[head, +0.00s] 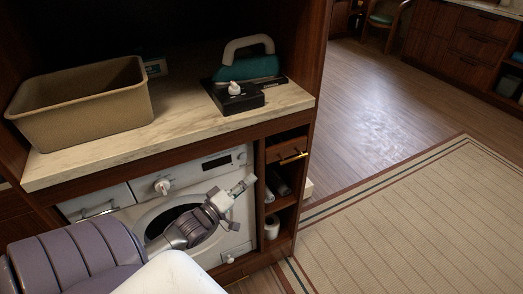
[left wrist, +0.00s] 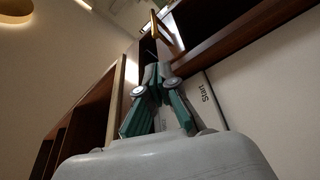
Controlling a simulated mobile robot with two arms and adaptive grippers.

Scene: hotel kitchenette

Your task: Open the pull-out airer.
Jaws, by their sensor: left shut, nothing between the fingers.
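The pull-out airer seems to be the narrow wooden front (head: 286,146) at the top of the slim shelf column, right of the washing machine in the head view. It looks pushed in. Its brass bar handle (head: 293,157) also shows near the top of the left wrist view (left wrist: 163,28). My left gripper (head: 248,181) is in front of the washing machine, left of and a little lower than the handle in the head view. In the left wrist view its fingers (left wrist: 157,70) are together and empty, pointing toward the handle but apart from it. My right gripper is not in view.
A white washing machine (head: 211,166) stands behind my left arm. Above it, the marble counter (head: 180,130) holds a tan bin (head: 85,105) and a black tray (head: 236,97) with an iron-like teal and grey item. Below the handle are open shelves with rolls.

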